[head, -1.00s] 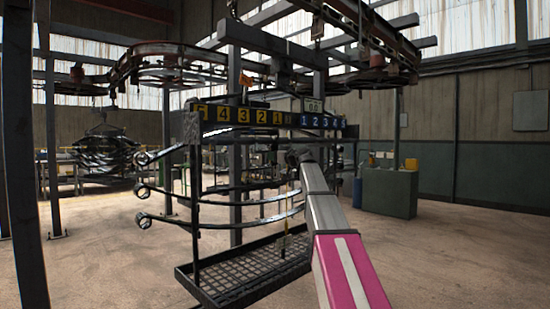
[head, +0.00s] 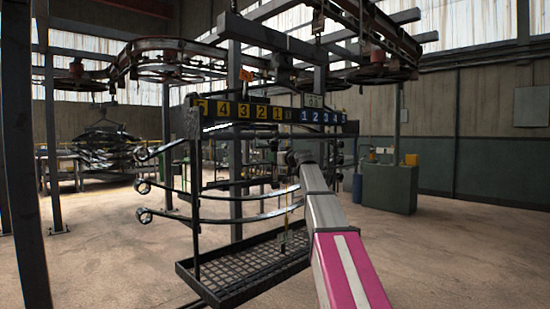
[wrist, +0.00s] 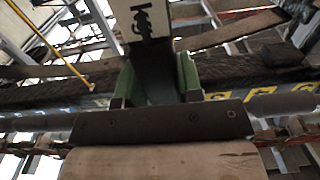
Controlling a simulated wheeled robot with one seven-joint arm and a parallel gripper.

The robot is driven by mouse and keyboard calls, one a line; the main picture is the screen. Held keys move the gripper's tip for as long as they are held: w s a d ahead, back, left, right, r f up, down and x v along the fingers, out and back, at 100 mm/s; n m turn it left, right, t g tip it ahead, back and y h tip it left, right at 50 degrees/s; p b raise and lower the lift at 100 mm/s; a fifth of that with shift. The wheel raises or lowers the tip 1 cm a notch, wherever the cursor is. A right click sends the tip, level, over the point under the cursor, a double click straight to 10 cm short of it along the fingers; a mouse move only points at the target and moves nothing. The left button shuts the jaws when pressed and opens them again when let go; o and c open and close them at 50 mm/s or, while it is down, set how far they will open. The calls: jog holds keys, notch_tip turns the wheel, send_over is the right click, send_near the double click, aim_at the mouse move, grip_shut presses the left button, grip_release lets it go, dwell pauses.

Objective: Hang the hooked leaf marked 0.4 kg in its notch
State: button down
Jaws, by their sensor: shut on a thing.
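In the head view my arm reaches to the rack's dark numbered beam (head: 280,115), with yellow plates on the left half and blue plates on the right. My gripper's jaws are hidden there behind my own arm. In the wrist view my gripper (wrist: 153,82) has green-padded jaws shut on a dark piece (wrist: 150,62), taken to be the hooked leaf. A pale plate (wrist: 142,18) with a black hook-like mark stands just above it. No 0.4 kg marking is readable. The beam (wrist: 235,105) runs behind the jaws; I cannot tell whether the leaf touches a notch.
Curved spring leaves (head: 215,220) with rolled ends hang at the left under the beam, above a black mesh tray (head: 240,268). A small display (head: 313,100) sits on top of the beam. A green cabinet (head: 390,188) stands behind at right. Floor at right is clear.

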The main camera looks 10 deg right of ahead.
jog(key=c, duration=0.7)
grip_release()
jog(key=v, duration=2)
jog(key=shift+s+d, duration=0.25)
jog(key=shift+d, duration=0.1)
jog(key=s+a+f+m+g+h, duration=0.1)
jog(key=a+f+g, duration=0.15)
jog(key=f, duration=0.95)
jog(key=s+a+f+m+g+h, duration=0.2)
jog(key=a+f, duration=0.1)
jog(key=f, duration=1)
jog(key=s+a+f+m+g+h, duration=0.1)
jog(key=a+f+g, duration=0.15)
jog(key=f, duration=0.95)
jog(key=s+a+f+m+g+h, duration=0.1)
jog(key=s+f+g+h, duration=0.2)
jog(key=s+f, duration=0.7)
jog(key=s+f+m+g+h, duration=0.2)
jog(key=s+f, duration=0.8)
jog(key=f, duration=0.7)
jog(key=g+h, duration=0.1)
jog(key=g, duration=0.1)
jog(key=shift+a+f+g+h, duration=0.2)
jog(key=shift+a+g+h, duration=0.1)
jog(key=shift+a+g, duration=0.1)
